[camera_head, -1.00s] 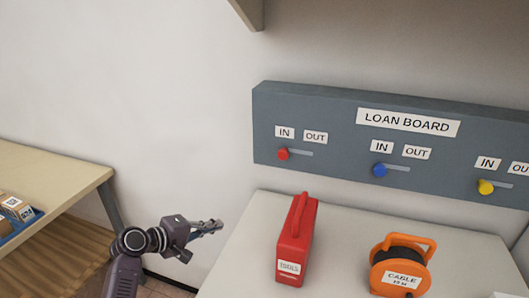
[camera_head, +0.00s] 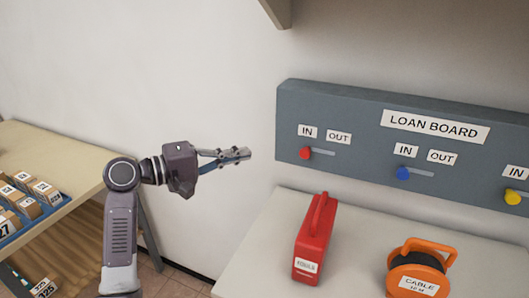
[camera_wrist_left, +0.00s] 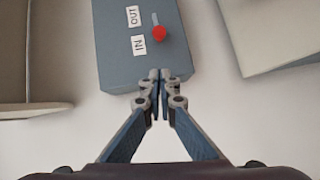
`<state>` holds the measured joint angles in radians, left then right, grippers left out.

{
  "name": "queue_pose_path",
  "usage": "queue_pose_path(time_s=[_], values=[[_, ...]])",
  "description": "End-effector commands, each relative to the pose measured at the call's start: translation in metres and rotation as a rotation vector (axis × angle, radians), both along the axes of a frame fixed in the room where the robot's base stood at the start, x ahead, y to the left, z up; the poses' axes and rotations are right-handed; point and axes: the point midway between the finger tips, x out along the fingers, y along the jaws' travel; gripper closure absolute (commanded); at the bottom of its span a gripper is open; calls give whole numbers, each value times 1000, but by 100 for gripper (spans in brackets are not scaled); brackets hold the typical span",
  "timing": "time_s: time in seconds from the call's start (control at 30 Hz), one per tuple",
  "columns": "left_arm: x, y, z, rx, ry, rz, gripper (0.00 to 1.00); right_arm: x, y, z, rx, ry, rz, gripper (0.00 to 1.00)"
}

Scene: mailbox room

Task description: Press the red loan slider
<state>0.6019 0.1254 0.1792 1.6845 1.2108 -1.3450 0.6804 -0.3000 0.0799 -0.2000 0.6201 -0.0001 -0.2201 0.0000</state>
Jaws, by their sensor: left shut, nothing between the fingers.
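The red loan slider (camera_head: 305,153) is a red knob at the left end of its short slot, under the IN label, on the grey loan board (camera_head: 340,105). In the left wrist view the red knob (camera_wrist_left: 159,33) shows beyond my fingertips, beside the IN label. My left gripper (camera_head: 246,154) is shut and empty, left of the board and apart from the knob, at about its height in the picture. In the left wrist view my left gripper (camera_wrist_left: 154,76) has its fingertips together, overlapping the board's end in the picture. My right gripper is not in view.
A blue knob (camera_head: 403,173) and a yellow knob (camera_head: 512,197) sit further right on the board. Below stand a red tool case (camera_head: 314,240) and an orange cable reel (camera_head: 420,268) on a light table (camera_head: 260,250). A shelf with small boxes (camera_head: 28,208) is at left.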

Motion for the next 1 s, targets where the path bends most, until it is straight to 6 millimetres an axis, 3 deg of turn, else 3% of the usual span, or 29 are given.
queue_pose_path(time_s=[0.47,0.7,1.0], values=[[55,-78,-6,-2,3,-3,100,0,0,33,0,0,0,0],[48,-107,-14,0,2,-1,100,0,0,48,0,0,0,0],[47,-113,-16,1,0,1,100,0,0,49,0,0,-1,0]])
